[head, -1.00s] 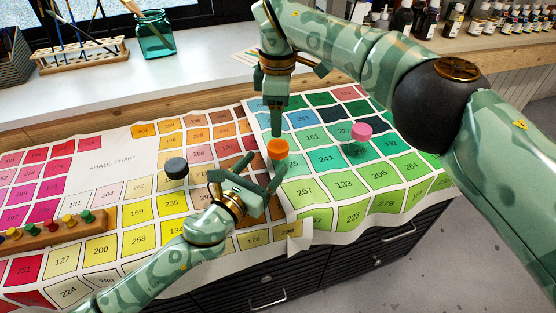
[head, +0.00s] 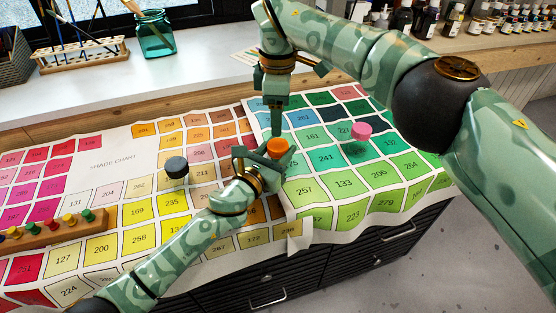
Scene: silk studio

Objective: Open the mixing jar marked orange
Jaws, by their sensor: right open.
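The jar with the orange lid (head: 278,147) stands on the shade chart near the middle of the head view; its body is mostly hidden behind my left gripper. My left gripper (head: 276,158) comes in from the lower left, with its fingers at the jar's body below the lid. I cannot tell whether they touch or grip it. My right gripper (head: 275,128) points down just above the orange lid, open, with its fingers seen nearly edge-on.
A dark grey-lidded jar (head: 177,167) stands to the left, and a pink-lidded jar (head: 361,131) to the right. A wooden rack of coloured pegs (head: 45,232) lies at lower left. A teal glass jar with brushes (head: 155,38) stands on the sill.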

